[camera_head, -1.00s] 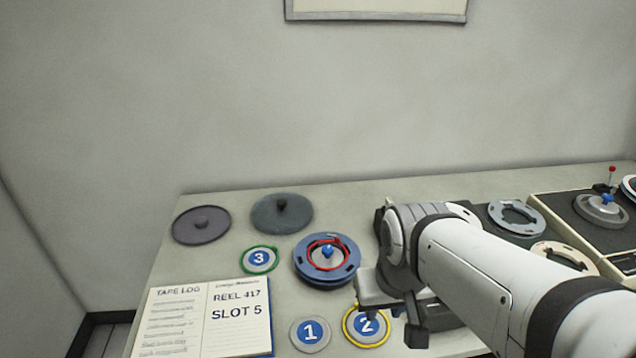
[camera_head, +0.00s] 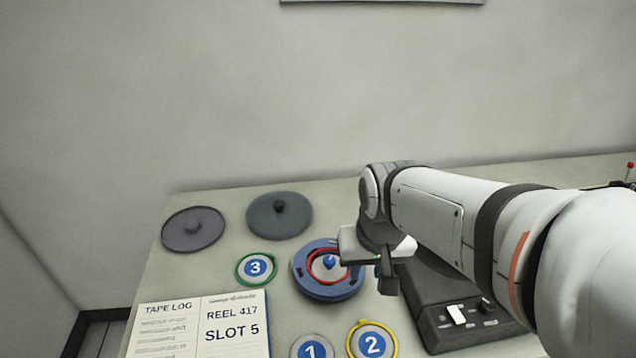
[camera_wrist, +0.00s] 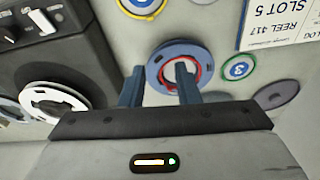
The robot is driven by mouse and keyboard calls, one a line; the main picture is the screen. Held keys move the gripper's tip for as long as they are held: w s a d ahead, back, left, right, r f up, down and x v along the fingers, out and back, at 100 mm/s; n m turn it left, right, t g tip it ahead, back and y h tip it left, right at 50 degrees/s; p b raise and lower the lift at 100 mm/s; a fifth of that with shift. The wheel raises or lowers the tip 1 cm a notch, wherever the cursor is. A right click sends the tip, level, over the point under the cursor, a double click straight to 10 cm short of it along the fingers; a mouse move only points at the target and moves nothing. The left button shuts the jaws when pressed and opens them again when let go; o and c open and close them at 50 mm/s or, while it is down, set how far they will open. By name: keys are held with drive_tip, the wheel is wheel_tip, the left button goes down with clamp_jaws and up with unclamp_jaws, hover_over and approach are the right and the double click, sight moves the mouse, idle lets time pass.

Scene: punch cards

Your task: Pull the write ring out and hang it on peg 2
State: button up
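In the wrist view, the red ring (camera_wrist: 197,70) shows partly behind a finger. My gripper (camera_wrist: 160,82) is open and empty; one finger overlaps the reel's middle in that view and the other lies beside its rim. Whether a finger touches the reel I cannot tell. In the head view, my gripper hides the reel's right edge. Marker 2 (camera_head: 372,343), blue and white with a yellow ring around it, is in front of the reel.
Marker 1 (camera_head: 312,349) is bare; marker 3 (camera_head: 257,268) has a green ring. The tape log (camera_head: 200,325) lies front left. Two grey lids (camera_head: 194,229) (camera_head: 279,215) lie at the back. A dark control box (camera_head: 455,305) with switches stands to the right of the reel.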

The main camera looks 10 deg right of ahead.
drive_tip(key=w+r+m+g+p, duration=0.1)
drive_tip(key=w+m+p, duration=0.2)
drive_tip(key=w+p, duration=0.6)
drive_tip(key=w+f+m+g+p, duration=0.1)
drive_tip(key=w+f+m+p, duration=0.3)
drive_tip(key=w+f, duration=0.5)
drive_tip(key=f+b, duration=0.2)
drive_tip(key=w+f+b, duration=0.1)
drive_tip(key=f+b, duration=0.1)
drive_tip(key=w+f+b, duration=0.1)
drive_tip(key=f+b, duration=0.1)
drive_tip(key=f, duration=0.1)
drive_tip(key=shift+a, duration=0.1)
drive_tip(key=shift+c, duration=0.6)
clamp_jaws()
